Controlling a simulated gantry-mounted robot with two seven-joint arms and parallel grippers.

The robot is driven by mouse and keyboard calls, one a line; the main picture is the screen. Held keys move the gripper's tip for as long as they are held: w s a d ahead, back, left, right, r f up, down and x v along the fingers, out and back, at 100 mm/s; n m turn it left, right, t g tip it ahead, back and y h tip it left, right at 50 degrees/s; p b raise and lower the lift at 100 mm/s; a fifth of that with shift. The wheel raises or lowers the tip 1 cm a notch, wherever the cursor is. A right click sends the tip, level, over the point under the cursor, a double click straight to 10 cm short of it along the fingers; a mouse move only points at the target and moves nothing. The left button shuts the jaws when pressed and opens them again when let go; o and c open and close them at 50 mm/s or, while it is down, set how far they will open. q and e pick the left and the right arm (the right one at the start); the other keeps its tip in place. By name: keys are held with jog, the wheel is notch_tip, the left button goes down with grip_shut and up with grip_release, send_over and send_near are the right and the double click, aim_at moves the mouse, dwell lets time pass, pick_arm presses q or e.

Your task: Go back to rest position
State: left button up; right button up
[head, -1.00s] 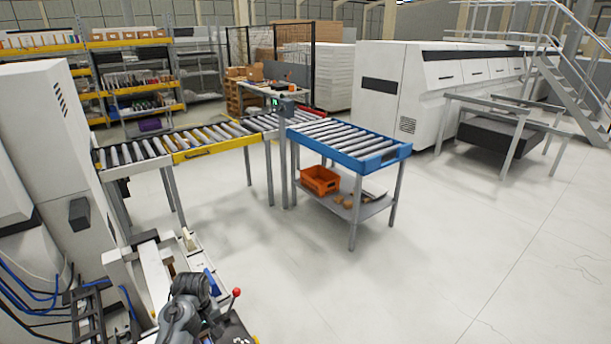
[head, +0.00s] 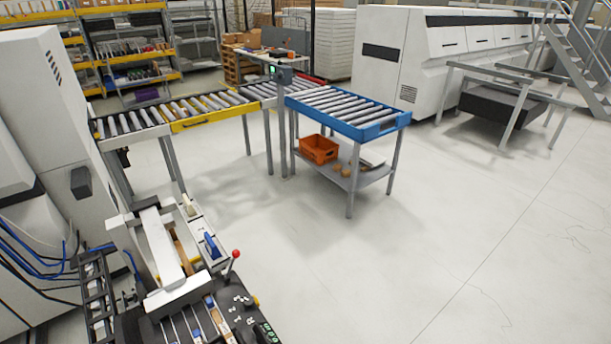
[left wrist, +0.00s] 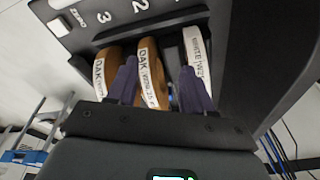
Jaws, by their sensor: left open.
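My left gripper (left wrist: 158,78) shows in the left wrist view with its two dark purple fingers apart. Behind and between the fingers is a brown edge-band roll (left wrist: 150,65) with a white label reading OAK. Another OAK roll (left wrist: 101,75) is to its left and a white-labelled roll (left wrist: 197,55) to its right. They sit under a dark panel (left wrist: 85,28) with numbers on it. I cannot tell how far the fingertips are from the rolls. Neither gripper shows in the head view.
In the head view, the edge-banding station (head: 165,245) with a red-knobbed lever (head: 236,254) is at the bottom left. A roller conveyor (head: 180,112) leads to a blue-framed roller table (head: 350,118) with an orange crate (head: 319,149) on its lower shelf. The floor at right (head: 470,240) is open.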

pick_arm(q)
jog(key=s+d+r+m+t+h+b, duration=0.1)
jog(key=s+d+r+m, duration=0.15)
jog(key=s, duration=0.65)
jog(key=s+d+r+m+t, duration=0.15)
jog(key=s+r, duration=0.25)
jog(key=s, duration=0.5)
notch_tip(320, 180, down, 10)
jog(key=b, duration=0.9)
notch_tip(320, 180, up, 25)
jog(key=p, duration=2.4)
jog(key=shift+w+f+g, duration=0.2)
jog(key=shift+w+g, duration=0.05)
jog(key=shift+g, duration=0.2)
jog(key=shift+a, duration=0.1)
